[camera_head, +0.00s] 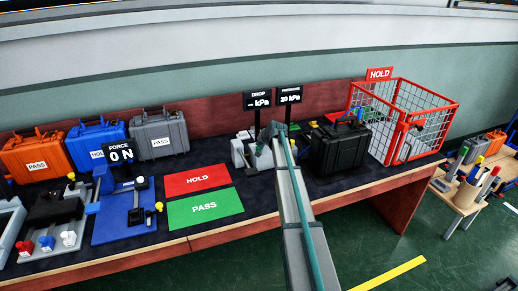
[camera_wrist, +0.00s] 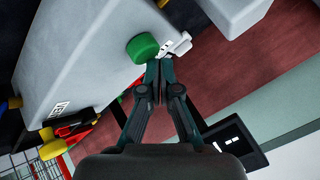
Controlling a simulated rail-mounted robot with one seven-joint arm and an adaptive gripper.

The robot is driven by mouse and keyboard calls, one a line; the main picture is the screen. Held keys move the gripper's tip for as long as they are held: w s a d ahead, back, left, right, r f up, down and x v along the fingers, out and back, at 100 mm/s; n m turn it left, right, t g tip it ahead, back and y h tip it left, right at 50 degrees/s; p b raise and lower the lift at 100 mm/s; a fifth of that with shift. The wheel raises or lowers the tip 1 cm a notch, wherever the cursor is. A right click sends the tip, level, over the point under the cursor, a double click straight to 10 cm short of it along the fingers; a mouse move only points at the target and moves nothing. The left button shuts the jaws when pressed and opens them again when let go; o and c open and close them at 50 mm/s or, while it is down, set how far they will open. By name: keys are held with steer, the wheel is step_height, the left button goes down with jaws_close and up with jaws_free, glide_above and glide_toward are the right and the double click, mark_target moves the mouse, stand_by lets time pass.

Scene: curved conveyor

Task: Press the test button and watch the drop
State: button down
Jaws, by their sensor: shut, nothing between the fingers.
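A round green button (camera_wrist: 142,47) sits on a light grey housing (camera_wrist: 85,60) in the wrist view. My gripper (camera_wrist: 153,66) is shut and empty, with its tips just beside the button's lower right edge; I cannot tell whether they touch it. In the head view my gripper (camera_head: 273,130) is over the grey test unit (camera_head: 238,152) and hides part of it. The drop display (camera_head: 257,100) reads dashes with kPa. The pressure display (camera_head: 289,94) reads 20 kPa. A closed black case (camera_head: 338,147) stands right of the unit.
A red wire cage (camera_head: 440,123) with a HOLD sign (camera_head: 379,74) stands at the right. Red HOLD (camera_head: 198,179) and green PASS (camera_head: 205,208) mats lie left of my arm. Orange (camera_head: 38,157), blue (camera_head: 97,142) and grey (camera_head: 158,136) cases line the back left. A force display (camera_head: 119,153) reads 0 N.

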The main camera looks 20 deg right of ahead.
steer(key=shift+f+b, duration=0.35)
steer(key=shift+f, duration=0.25)
stand_by(0.7)
steer(key=shift+r, duration=0.1)
steer(key=shift+r+p, duration=0.35)
steer(key=shift+r, duration=0.6)
steer(key=shift+r, duration=0.1)
steer(key=shift+r+p, duration=0.9)
steer(key=shift+r, duration=1.5)
